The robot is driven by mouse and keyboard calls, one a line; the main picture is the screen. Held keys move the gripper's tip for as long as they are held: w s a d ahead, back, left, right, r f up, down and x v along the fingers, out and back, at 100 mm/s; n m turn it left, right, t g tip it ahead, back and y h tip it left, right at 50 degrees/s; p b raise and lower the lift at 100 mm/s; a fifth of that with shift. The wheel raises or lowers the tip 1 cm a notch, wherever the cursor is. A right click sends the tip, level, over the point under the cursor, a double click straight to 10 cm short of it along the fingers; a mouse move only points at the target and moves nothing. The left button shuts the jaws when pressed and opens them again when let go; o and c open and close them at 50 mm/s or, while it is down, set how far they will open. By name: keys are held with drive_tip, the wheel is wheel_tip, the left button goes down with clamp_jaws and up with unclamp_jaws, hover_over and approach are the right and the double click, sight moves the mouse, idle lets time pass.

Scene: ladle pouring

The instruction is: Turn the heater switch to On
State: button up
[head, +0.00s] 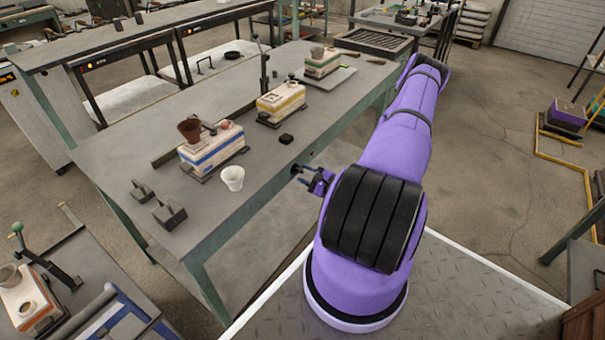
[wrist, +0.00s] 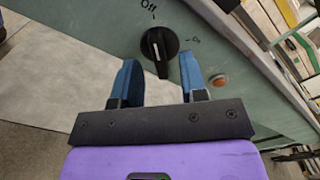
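The heater switch is a round black knob (wrist: 159,46) with a raised grip bar on a grey-green panel. The labels "Off" (wrist: 149,7) and "On" (wrist: 193,40) show around it. The grip bar runs nearly up and down in the wrist view, its white mark on the side towards "Off". My gripper (wrist: 158,68) is open, its blue fingers apart on the two sides of the knob's lower end. I cannot tell whether they touch it. In the head view my gripper (head: 299,175) is at the workbench's front side.
An orange round button or light (wrist: 218,80) sits on the panel right of the knob. The workbench (head: 255,200) carries a white cup (head: 232,177), a brown pot (head: 190,130), moulds and dark metal blocks (head: 169,214). Open floor lies to the right.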

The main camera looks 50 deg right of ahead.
drive_tip(key=shift+w+a, duration=0.1)
drive_tip(key=shift+w, duration=0.7)
drive_tip(key=shift+c, duration=0.2)
clamp_jaws()
